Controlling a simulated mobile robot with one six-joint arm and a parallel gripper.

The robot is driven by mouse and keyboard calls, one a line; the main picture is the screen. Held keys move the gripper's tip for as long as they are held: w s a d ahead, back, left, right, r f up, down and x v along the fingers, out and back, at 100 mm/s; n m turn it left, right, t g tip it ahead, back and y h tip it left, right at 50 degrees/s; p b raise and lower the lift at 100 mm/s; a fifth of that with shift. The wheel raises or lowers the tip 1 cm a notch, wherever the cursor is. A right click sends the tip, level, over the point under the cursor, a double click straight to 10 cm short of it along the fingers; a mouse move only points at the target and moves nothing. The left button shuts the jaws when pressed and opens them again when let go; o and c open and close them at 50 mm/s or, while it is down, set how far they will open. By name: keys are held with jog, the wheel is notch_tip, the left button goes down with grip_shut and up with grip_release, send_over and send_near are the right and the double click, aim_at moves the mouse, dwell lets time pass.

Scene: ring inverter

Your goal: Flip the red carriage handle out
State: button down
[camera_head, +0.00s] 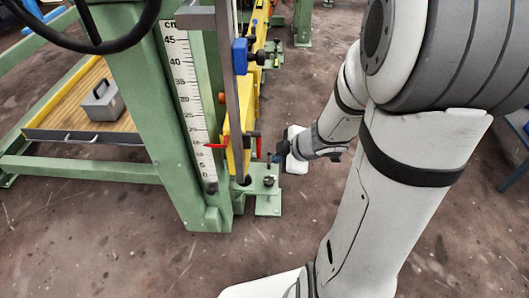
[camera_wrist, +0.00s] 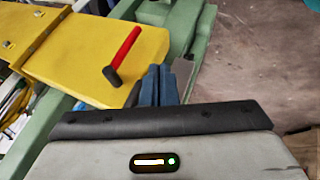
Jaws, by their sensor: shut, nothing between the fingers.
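A red handle (camera_wrist: 126,46) with a black hub lies across the yellow beam (camera_wrist: 85,58) in the wrist view. My gripper (camera_wrist: 158,74) has its blue fingers together, with nothing between them. The fingers are just right of the black hub and the beam's end; I cannot tell whether they touch. In the head view, a red lever (camera_head: 217,146) points left from the yellow carriage beam (camera_head: 235,150), and a second red-and-dark lever (camera_head: 257,143) stands at its right side. My gripper (camera_head: 276,158) is right of both, near the green base plate. I cannot tell which lever the wrist view shows.
A green post with a centimetre scale (camera_head: 186,95) stands left of the levers. A blue clamp block (camera_head: 240,57) sits above them. A grey weight (camera_head: 102,101) rests on a ribbed tray (camera_head: 65,115) at the left. The floor in front is clear.

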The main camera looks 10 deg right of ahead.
jog(key=w+a+f+b, duration=0.2)
jog(key=w+f, duration=0.5)
jog(key=w, duration=0.1)
jog(key=shift+w+a+f+b, duration=0.15)
jog(key=shift+w+a+b, duration=0.05)
jog(key=shift+w+b, duration=0.1)
